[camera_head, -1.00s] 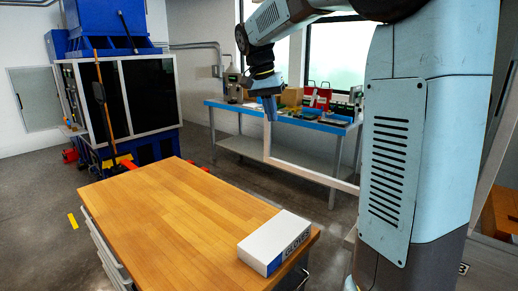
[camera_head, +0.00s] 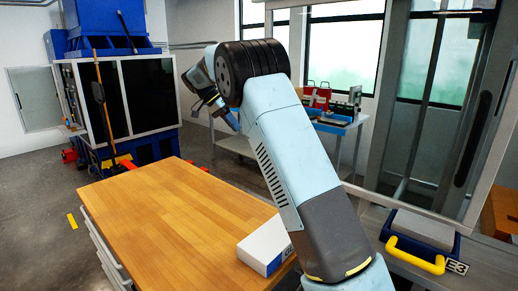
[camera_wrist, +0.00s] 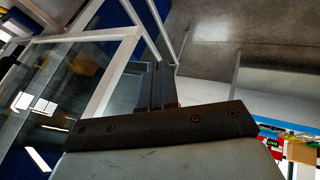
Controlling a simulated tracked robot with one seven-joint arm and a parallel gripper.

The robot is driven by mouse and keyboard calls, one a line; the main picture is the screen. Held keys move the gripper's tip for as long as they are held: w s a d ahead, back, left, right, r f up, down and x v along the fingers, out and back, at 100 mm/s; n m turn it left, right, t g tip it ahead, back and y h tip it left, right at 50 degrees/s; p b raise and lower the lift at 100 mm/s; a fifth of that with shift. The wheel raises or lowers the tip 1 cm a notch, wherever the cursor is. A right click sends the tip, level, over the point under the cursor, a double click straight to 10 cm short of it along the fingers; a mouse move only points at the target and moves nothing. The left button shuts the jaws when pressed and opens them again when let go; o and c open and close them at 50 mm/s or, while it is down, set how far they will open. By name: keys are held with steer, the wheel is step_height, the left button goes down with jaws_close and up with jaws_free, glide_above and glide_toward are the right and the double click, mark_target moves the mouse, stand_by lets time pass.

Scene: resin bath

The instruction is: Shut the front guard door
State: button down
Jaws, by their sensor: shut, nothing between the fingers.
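The front guard door seems to be the pale-framed glass panel at the right of the head view; its lower rail (camera_head: 368,192) runs left until my arm hides it. I cannot tell how far it stands open. A pale-framed glass panel (camera_wrist: 117,72) also fills the left of the wrist view; I cannot tell whether it is the same door. My gripper (camera_head: 233,122) is shut and empty, low and left of my arm's elbow in the head view. In the wrist view its fingers (camera_wrist: 163,85) lie right of the panel's frame; contact cannot be made out.
A wooden-topped cabinet (camera_head: 165,205) stands in front, with a white and blue glove box (camera_head: 265,246) at its right corner. A blue tray with a yellow handle (camera_head: 415,253) is at lower right. A workbench (camera_head: 335,128) stands behind.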

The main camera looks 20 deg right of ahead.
steer(key=s+d+f, duration=0.5)
steer(key=d+f, duration=0.2)
steer(key=f, duration=0.1)
steer(key=shift+d, duration=0.4)
stand_by(0.3)
